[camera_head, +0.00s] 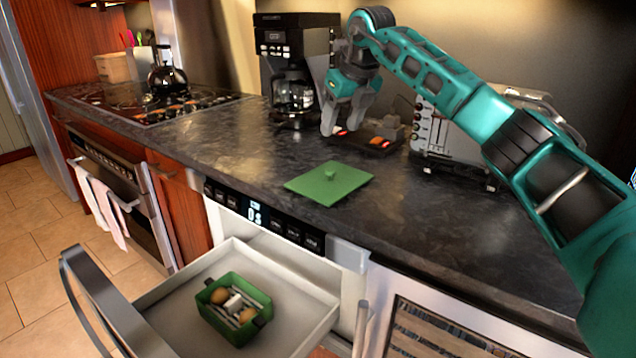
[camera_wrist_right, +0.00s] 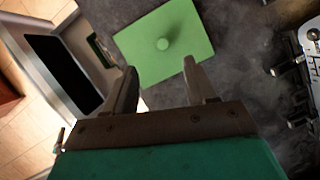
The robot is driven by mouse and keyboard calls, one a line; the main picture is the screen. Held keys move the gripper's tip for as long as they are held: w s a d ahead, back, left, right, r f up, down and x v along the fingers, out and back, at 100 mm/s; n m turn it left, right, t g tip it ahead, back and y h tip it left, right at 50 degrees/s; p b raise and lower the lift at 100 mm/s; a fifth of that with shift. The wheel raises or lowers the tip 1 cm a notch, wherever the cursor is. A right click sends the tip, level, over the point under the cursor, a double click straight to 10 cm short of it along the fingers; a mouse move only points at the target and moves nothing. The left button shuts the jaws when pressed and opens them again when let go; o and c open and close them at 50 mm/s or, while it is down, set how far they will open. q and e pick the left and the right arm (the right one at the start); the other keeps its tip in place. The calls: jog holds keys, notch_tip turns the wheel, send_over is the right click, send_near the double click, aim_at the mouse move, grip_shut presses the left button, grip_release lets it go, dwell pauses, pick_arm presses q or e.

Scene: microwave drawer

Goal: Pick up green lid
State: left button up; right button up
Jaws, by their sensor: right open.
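My left gripper is not in view.
The open drawer (camera_head: 307,332) holds a green container (camera_head: 254,306) with food in it. A coffee maker (camera_head: 292,60) and a toaster (camera_head: 440,135) stand at the back, near my right arm. A stovetop (camera_head: 150,103) is at the left. The counter around the lid is clear.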

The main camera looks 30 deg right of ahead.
send_over(330, 169)
jog(key=s, duration=0.2)
notch_tip(330, 169, down, 7)
jog(key=shift+w+a+r, duration=0.1)
jog(key=shift+w+a, duration=0.05)
jog(key=x, duration=0.3)
jog(key=b+x, duration=0.1)
jog(key=x, duration=0.1)
jog(key=shift+s+f, duration=0.3)
jog(key=shift+s, duration=0.05)
grip_shut()
